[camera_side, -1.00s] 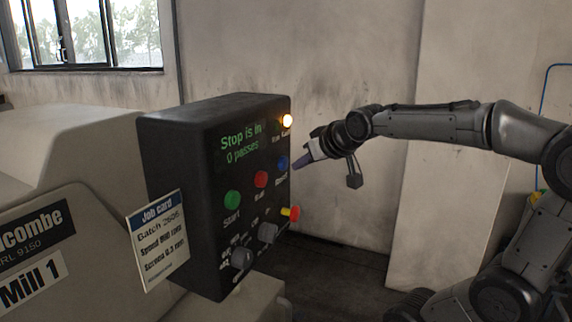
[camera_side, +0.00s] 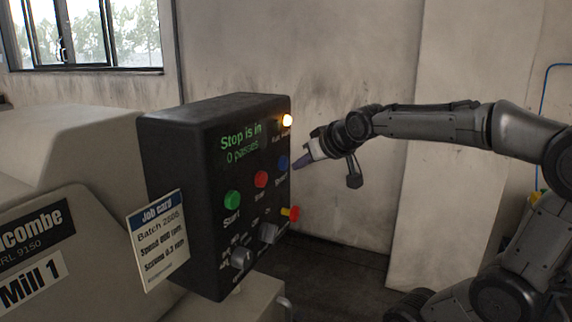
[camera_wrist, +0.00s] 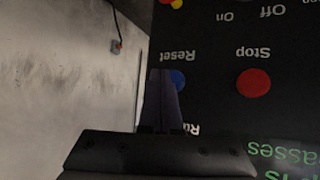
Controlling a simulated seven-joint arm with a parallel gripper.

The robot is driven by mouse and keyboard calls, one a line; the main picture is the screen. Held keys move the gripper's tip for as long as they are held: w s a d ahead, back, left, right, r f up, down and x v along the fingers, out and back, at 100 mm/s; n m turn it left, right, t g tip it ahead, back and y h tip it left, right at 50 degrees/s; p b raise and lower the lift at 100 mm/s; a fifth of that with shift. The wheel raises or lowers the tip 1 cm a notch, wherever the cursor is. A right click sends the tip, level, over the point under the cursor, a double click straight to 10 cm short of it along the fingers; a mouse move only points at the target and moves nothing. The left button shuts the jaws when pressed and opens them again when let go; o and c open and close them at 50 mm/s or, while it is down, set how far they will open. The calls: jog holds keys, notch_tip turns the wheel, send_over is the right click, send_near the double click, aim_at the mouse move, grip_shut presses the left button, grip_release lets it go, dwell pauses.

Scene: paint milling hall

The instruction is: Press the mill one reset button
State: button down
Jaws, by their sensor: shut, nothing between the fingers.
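The blue reset button (camera_side: 283,163) is on the right side of the dark control panel (camera_side: 165,150) of Mill 1. In the wrist view the button (camera_wrist: 178,79) sits under an upside-down "Reset" label, partly hidden behind my fingers. My gripper (camera_side: 300,163) is shut and empty, pointing left at the button. In the wrist view its fingertips (camera_wrist: 161,72) overlap the button's left part. In the side view the tips are very close to the button; I cannot tell whether they touch it.
The red stop button (camera_side: 261,179) is left of the reset button, and the green start button (camera_side: 232,200) further left. A red and yellow knob (camera_side: 290,213) sticks out below. An amber lamp (camera_side: 287,120) is lit above. A job card (camera_side: 158,240) stands at the panel's left.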

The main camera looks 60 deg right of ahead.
jog(key=shift+w, duration=0.1)
jog(key=shift+w, duration=0.35)
jog(key=shift+w, duration=0.45)
dwell(0.9)
jog(key=shift+s, duration=0.9)
jog(key=shift+s, duration=0.1)
jog(key=s, duration=0.4)
jog(key=shift+s, duration=0.4)
dwell(0.7)
